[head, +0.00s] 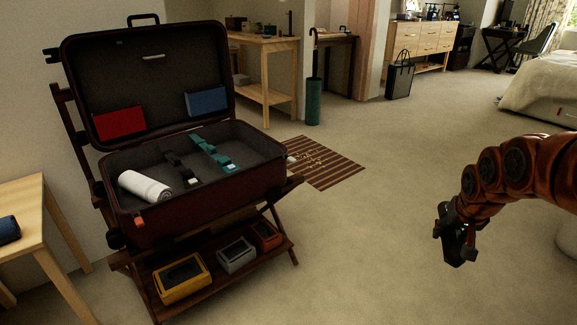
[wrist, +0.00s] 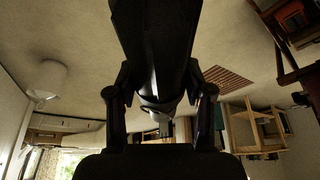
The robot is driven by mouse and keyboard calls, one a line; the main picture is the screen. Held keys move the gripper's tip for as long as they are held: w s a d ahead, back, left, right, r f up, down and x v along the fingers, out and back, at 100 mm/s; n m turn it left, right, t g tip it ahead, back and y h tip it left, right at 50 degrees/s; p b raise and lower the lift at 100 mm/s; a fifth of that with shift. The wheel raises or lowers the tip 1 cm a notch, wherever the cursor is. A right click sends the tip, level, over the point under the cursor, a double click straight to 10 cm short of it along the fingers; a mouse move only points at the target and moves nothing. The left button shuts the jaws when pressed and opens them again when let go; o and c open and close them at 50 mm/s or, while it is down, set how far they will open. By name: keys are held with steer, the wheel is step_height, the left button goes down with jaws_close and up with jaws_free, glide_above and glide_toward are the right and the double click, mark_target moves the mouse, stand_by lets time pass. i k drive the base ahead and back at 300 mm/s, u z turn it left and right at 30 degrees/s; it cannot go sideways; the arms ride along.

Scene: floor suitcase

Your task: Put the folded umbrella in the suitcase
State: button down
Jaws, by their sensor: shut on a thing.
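The open suitcase (head: 190,215) stands on a dark wooden rack at the left in the head view, its lid leaning back. In its base are a rolled white towel (head: 143,187) and dark and teal straps. My gripper (head: 458,243) is in the air at the right, well apart from the suitcase. In the wrist view my gripper (wrist: 160,112) is shut on a dark, long, rounded thing that looks like the folded umbrella (wrist: 155,45). The umbrella is hard to tell from the gripper in the head view.
A small wooden table (head: 32,215) stands at the left edge. A striped rug (head: 322,164) lies behind. Open carpet lies between suitcase and gripper.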

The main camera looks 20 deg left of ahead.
mark_target(239, 161)
steer(key=z, duration=0.05)
steer(key=i, duration=4.75)
steer(key=u, duration=4.7)
